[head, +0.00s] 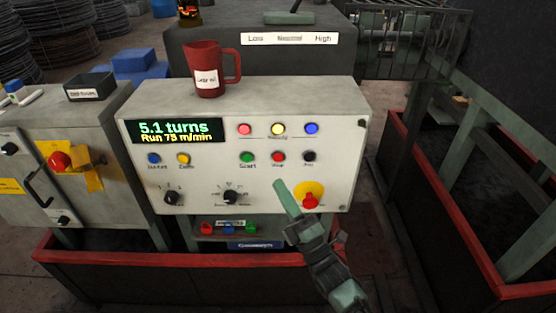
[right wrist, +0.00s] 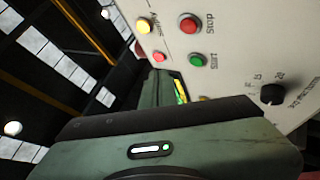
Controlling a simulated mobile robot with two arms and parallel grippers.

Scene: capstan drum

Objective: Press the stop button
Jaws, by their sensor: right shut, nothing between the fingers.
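The red stop button (head: 278,157) is on the pale control panel (head: 222,190), in the row under the lamps, between the green start button (head: 247,157) and a black button (head: 309,156). In the right wrist view the stop button (right wrist: 188,23) is at the top, its label turned sideways. My right gripper (head: 279,184) is shut and empty, its tip just below the stop button in the head view. In the right wrist view the fingers (right wrist: 160,86) point toward the panel near the start button (right wrist: 196,60). I cannot tell whether they touch it. My left gripper is not in view.
A red emergency knob (head: 310,201) on a yellow plate is close to the right of my gripper. Two black rotary knobs are lower left. A red jug (head: 209,72) stands on top of the panel box. The display (head: 177,131) reads 5.1 turns, Run 75 m/min.

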